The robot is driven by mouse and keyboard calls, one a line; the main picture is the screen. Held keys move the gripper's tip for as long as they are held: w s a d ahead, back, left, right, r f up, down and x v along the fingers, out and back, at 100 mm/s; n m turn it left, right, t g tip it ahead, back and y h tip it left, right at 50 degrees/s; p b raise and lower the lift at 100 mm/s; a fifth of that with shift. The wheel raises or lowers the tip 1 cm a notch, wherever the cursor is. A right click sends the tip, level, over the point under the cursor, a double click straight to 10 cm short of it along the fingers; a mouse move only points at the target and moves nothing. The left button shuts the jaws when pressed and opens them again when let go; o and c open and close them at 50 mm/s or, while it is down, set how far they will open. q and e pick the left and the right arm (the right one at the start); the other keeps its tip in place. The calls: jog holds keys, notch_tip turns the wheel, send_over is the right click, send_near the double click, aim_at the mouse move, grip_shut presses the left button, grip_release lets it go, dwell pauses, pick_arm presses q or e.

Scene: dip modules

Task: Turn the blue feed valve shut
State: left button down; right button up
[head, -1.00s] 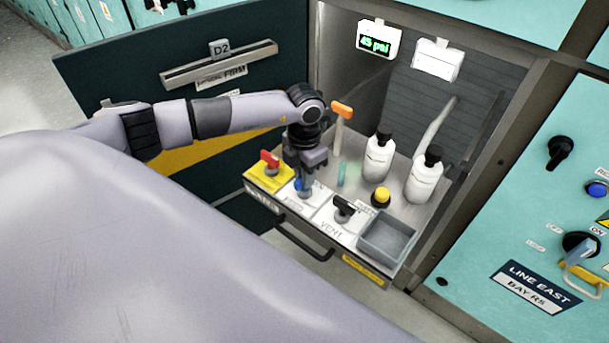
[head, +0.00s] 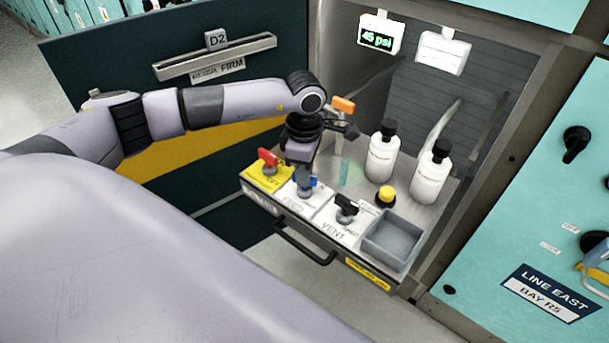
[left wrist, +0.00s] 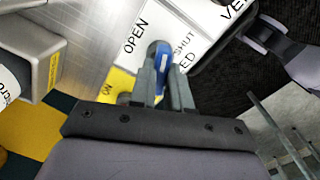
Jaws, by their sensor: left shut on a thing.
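The blue feed valve (head: 313,182) is on a white plate on the pulled-out drawer, partly hidden by my gripper in the head view. My left gripper (head: 304,188) points down over it. In the left wrist view the gripper (left wrist: 163,78) has its two fingers on either side of the blue handle (left wrist: 162,56), shut on it. The plate (left wrist: 136,18) reads OPEN to the left of the handle and SHUT to the right. The handle lies between these words; its exact setting is hard to tell.
A red valve (head: 268,158) on a yellow plate is left of it, a black vent valve (head: 346,206) right. A yellow button (head: 386,194), grey tray (head: 390,241), two white bottles (head: 381,158) and orange-topped handle (head: 343,104) are close by.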

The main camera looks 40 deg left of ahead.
pick_arm(q)
jog(key=m+b, duration=0.1)
jog(key=m, duration=0.2)
jog(key=shift+m+b, duration=0.45)
jog(key=shift+m, duration=0.35)
jog(key=c, duration=1.1)
grip_release()
jog(key=shift+r, duration=3.65)
